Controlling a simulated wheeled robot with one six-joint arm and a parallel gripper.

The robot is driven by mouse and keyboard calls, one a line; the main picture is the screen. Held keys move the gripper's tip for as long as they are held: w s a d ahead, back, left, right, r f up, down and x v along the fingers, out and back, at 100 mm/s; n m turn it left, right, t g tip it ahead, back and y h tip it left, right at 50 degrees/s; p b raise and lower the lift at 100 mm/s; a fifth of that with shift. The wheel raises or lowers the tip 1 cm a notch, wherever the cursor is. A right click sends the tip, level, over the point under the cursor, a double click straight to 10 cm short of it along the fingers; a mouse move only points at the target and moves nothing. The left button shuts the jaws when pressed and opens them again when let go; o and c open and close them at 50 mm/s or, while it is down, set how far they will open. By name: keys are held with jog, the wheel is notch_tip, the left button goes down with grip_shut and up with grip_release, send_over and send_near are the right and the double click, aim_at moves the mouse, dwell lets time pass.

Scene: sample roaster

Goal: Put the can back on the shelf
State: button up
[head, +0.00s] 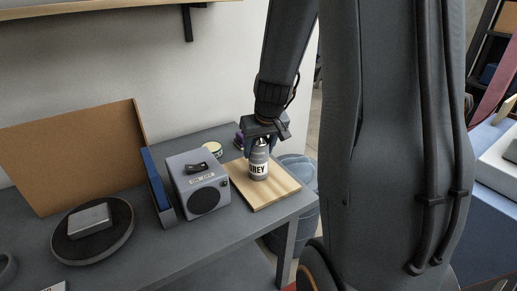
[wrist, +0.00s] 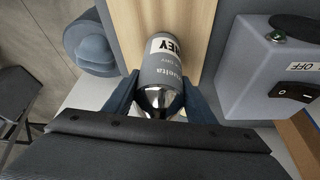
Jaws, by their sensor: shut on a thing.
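The can (head: 259,163) is a grey spray-type can with a white label that ends in "REY" and a shiny metal top. It stands upright on a light wooden board (head: 278,195) at the right end of the dark table. My gripper (head: 262,136) comes down from above and is shut on the can's upper part. In the wrist view, the can (wrist: 163,72) sits between the two fingers of my gripper (wrist: 158,98), with the board (wrist: 205,30) behind it. I cannot tell whether the can's base touches the board. The shelf (head: 80,8) is on the wall at the upper left, with only its edge and bracket showing.
A grey box with a switch (head: 200,184) stands left of the board. A small tin (head: 212,148) is behind it. A blue bin (head: 298,172) is beyond the table's right edge.

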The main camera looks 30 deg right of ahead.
jog(key=o, duration=1.5)
jog(key=shift+c, duration=0.2)
